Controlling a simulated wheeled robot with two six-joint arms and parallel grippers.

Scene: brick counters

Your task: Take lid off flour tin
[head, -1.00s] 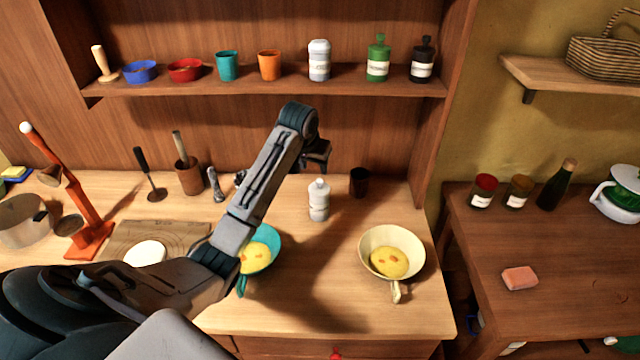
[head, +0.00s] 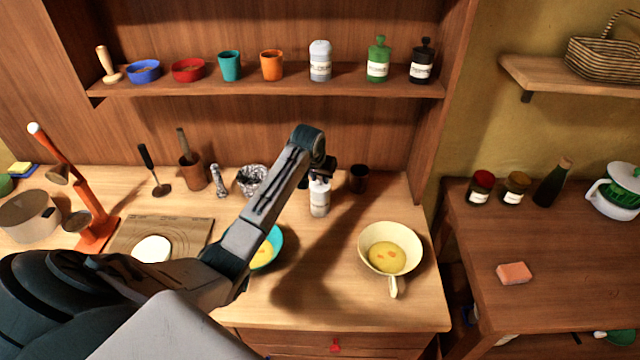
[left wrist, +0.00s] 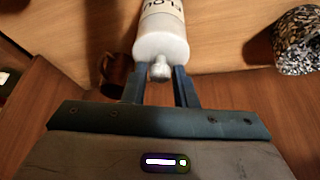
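The flour tin (head: 320,203) stands upright on the counter, white with a pale label. In the left wrist view the flour tin (left wrist: 163,22) shows part of the word FLOUR, and its lid (left wrist: 161,46) is on, with a round knob (left wrist: 160,70). My left gripper (head: 322,172) is right above the tin and hides its top in the head view. In the wrist view the left gripper (left wrist: 158,78) is open, its fingers on either side of the knob with gaps showing. My right gripper is not in view.
A dark cup (head: 359,179) stands close right of the tin, and a speckled pot (head: 250,178) to its left. A cream pan (head: 392,232) and a teal pan (head: 277,240) stand nearer the front. A similar white tin (head: 320,62) is on the shelf above.

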